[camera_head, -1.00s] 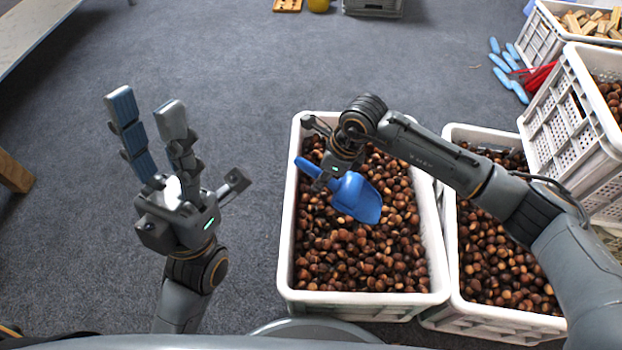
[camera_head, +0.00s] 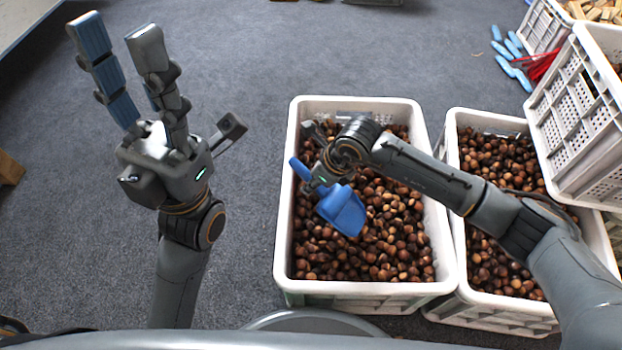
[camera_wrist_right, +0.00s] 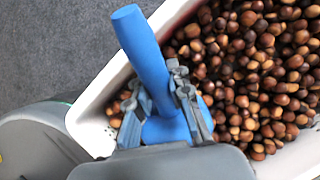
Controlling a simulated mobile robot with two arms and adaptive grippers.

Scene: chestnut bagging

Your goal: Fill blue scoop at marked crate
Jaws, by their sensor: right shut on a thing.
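The blue scoop (camera_head: 342,208) is in my right gripper (camera_head: 318,181), over the left part of the near white crate (camera_head: 283,225) full of brown chestnuts (camera_head: 385,240). The right gripper is shut on the scoop's handle. In the right wrist view the blue handle (camera_wrist_right: 145,50) stands between the fingers (camera_wrist_right: 160,105), and the gripper hides most of the scoop's bowl. In the head view the bowl looks empty and points toward the near side. I cannot tell whether it touches the chestnuts. My left gripper (camera_head: 122,75) is open and empty, above the floor left of the crate.
A second white crate of chestnuts (camera_head: 500,302) stands just right of the first. Stacked white crates (camera_head: 570,120) rise at the right edge, one holding wood blocks (camera_head: 597,12). Blue and red gloves (camera_head: 515,60) lie behind.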

